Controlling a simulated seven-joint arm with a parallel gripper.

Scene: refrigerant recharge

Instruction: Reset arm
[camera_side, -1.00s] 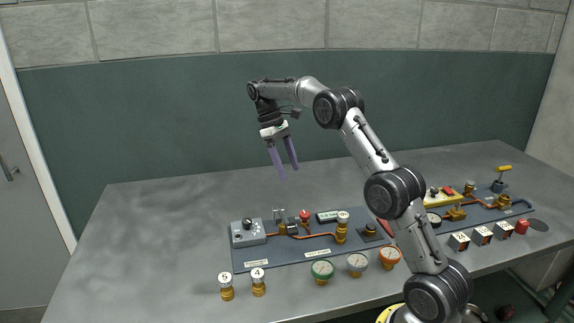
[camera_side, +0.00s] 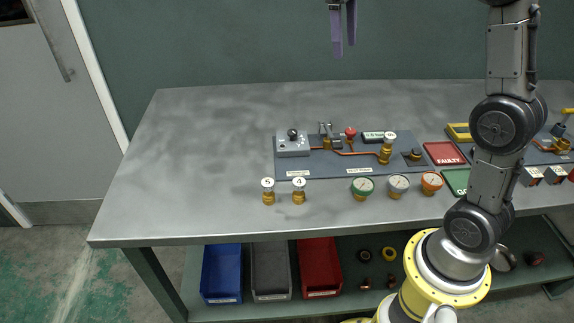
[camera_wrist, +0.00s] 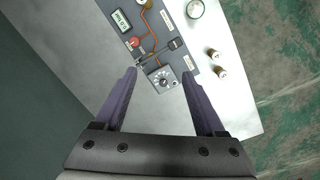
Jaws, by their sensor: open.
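My gripper (camera_side: 343,50) hangs at the top of the side view, fingers pointing down, well above the back of the bench. Its purple fingers are apart with nothing between them. In the wrist view my gripper (camera_wrist: 160,75) is also open and empty. Beyond its fingertips lies the grey box with a dark knob (camera_wrist: 166,80) on the blue-grey panel. That panel (camera_side: 310,172) lies on the bench with copper piping, a red knob (camera_side: 350,132) and a brass fitting (camera_side: 385,152). My gripper touches nothing.
Brass fittings labelled 5 (camera_side: 268,191) and 4 (camera_side: 299,191) stand at the panel's front. Green (camera_side: 362,188), white (camera_side: 398,185) and orange (camera_side: 431,183) gauges stand beside them. A red FAULTY tray (camera_side: 444,153) is to the right. The bench's left side (camera_side: 190,170) is clear.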

